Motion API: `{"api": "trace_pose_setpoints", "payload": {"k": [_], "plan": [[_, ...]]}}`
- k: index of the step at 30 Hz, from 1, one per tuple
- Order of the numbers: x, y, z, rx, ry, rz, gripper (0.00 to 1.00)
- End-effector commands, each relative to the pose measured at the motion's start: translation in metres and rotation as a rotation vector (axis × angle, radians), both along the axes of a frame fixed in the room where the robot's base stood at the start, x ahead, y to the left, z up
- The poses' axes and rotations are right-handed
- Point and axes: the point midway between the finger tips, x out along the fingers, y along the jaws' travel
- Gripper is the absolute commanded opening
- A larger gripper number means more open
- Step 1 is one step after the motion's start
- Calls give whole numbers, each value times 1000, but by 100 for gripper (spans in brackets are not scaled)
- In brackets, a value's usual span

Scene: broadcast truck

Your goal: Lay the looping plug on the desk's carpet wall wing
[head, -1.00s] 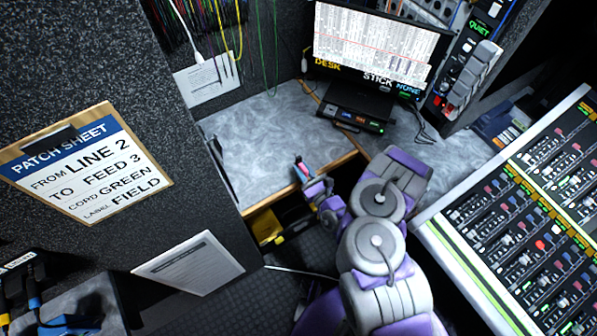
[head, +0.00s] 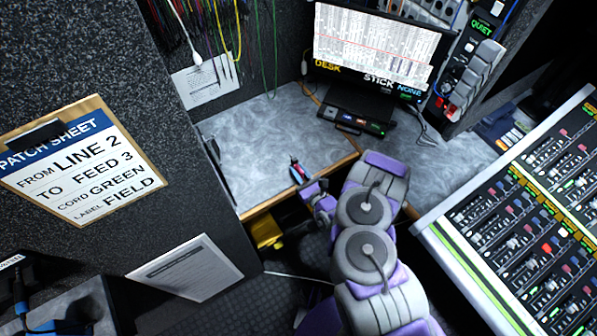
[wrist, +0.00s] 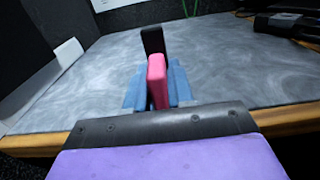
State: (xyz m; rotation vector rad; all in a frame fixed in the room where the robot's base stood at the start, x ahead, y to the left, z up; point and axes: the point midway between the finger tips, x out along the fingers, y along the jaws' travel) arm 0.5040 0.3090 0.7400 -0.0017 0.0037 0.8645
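My gripper (wrist: 154,88) is shut on a small pink and black plug (wrist: 157,80), with blue fingers on both sides of it. The plug stands out ahead of the fingers, pink nearer and black farther. In the head view my gripper (head: 300,172) is at the front wooden edge of the desk's left wing (head: 245,135), the grey part beside the carpeted wall (head: 185,130). In the wrist view the bare grey top (wrist: 225,60) spreads ahead of the plug. I cannot tell whether the plug touches the top.
A monitor (head: 372,48) and a small black box (head: 358,118) stand at the desk's back corner. A mixing console (head: 530,225) is at the right. Cords (head: 262,50) hang above the desk. A patch sheet (head: 85,165) is on the near wall. The left wing's middle is clear.

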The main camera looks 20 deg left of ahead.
Motion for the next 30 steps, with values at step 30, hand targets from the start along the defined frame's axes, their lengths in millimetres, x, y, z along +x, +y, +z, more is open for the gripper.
{"api": "trace_pose_setpoints", "payload": {"k": [30], "plan": [[-48,-58,4,-1,6,-7,48]]}}
